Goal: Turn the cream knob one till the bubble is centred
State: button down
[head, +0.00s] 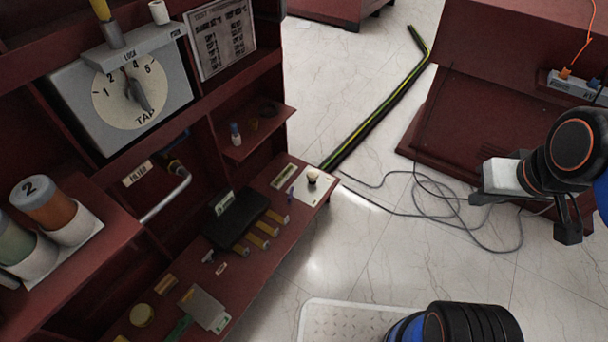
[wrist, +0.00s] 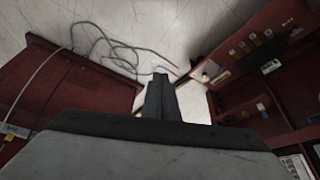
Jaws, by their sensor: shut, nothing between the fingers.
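The cream knob (head: 312,177) has a dark base and stands on a small white plate (head: 303,194) at the near-floor end of the red shelf. In the wrist view a small pale spot by the shelf's end looks like the knob (wrist: 206,77), but it is too small to be sure. I cannot make out a bubble in either view. My gripper (head: 477,199) is at the right of the head view, well apart from the knob, over the floor. In the wrist view its dark fingers (wrist: 160,78) are together with nothing between them.
The shelf (head: 247,270) also carries a black box (head: 236,219) and several small parts. The grey tap dial (head: 130,93) is above it. Grey cables (head: 440,205) lie loose on the floor by the right red cabinet (head: 480,105). Pale floor lies between shelf and gripper.

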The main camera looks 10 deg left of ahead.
jog(key=c, duration=1.8)
grip_release()
jog(key=shift+w, duration=0.15)
jog(key=o, duration=0.8)
jog(key=shift+g, duration=0.3)
jog(key=w, duration=0.2)
jog(key=w+a+r, duration=0.1)
jog(key=w, duration=0.3)
jog(key=shift+w+a+r, duration=0.2)
jog(key=shift+a+r, duration=0.05)
jog(key=shift+a, duration=0.15)
jog(key=shift+c, duration=0.2)
jog(key=w+a, duration=0.4)
jog(key=w, duration=0.6)
jog(key=g, duration=0.4)
send_over(313, 173)
notch_tip(313, 173, down, 35)
notch_tip(313, 173, down, 17)
jog(key=shift+s+f, duration=0.15)
jog(key=c, duration=1.1)
